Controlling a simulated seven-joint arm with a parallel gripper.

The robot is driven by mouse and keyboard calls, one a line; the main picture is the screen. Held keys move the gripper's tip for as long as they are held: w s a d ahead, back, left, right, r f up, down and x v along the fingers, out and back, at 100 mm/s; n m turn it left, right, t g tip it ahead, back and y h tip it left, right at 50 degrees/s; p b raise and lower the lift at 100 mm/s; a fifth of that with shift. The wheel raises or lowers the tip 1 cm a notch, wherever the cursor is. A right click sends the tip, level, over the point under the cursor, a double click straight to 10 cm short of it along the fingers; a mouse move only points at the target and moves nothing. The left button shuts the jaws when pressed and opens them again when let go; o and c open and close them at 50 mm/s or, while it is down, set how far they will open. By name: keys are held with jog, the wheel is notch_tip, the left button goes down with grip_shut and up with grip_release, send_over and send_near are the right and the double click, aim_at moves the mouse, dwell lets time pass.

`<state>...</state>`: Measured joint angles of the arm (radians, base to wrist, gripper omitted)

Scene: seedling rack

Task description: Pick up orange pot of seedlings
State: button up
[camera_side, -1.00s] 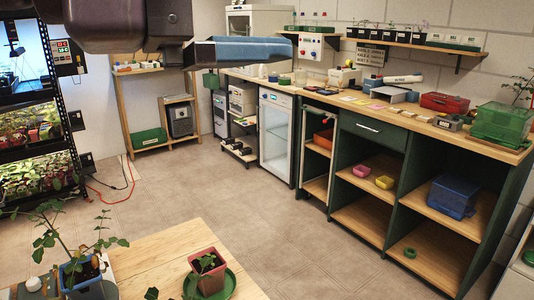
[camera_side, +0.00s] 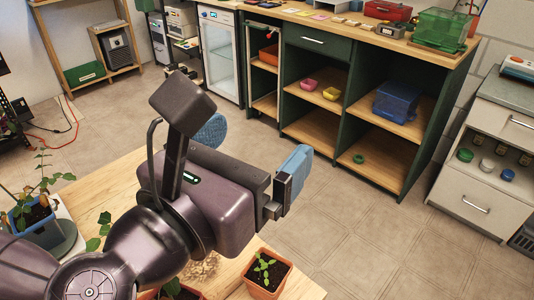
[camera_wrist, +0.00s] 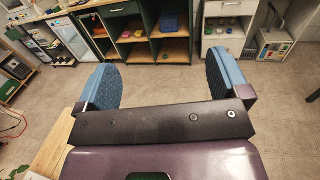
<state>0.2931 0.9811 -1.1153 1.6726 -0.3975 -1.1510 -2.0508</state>
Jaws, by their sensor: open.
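An orange pot (camera_side: 265,290) with small green seedlings stands upright at the near edge of the wooden table in the side view. My gripper (camera_side: 252,152) is above and beyond it, apart from it, its blue-padded fingers spread wide and empty. In the wrist view my gripper (camera_wrist: 165,84) shows both pads with only floor and distant cabinets between them; the orange pot is not in that view. My arm hides the middle of the table.
A blue pot (camera_side: 38,232) with a leafy plant stands at the table's left. Another reddish pot (camera_side: 172,293) is mostly hidden behind my arm. Bare wood (camera_side: 112,188) shows at the table's far left. Beyond the table is open floor (camera_side: 330,225), then green cabinets.

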aim_at(258, 291)
notch_tip(258, 291, down, 30)
jog(key=shift+r, duration=0.1)
jog(key=shift+x, duration=1.1)
jog(key=shift+w+d+r, duration=0.15)
jog(key=shift+w+d, duration=0.1)
jog(key=shift+w, duration=0.1)
jog(key=c, duration=0.9)
jog(key=shift+c, duration=0.7)
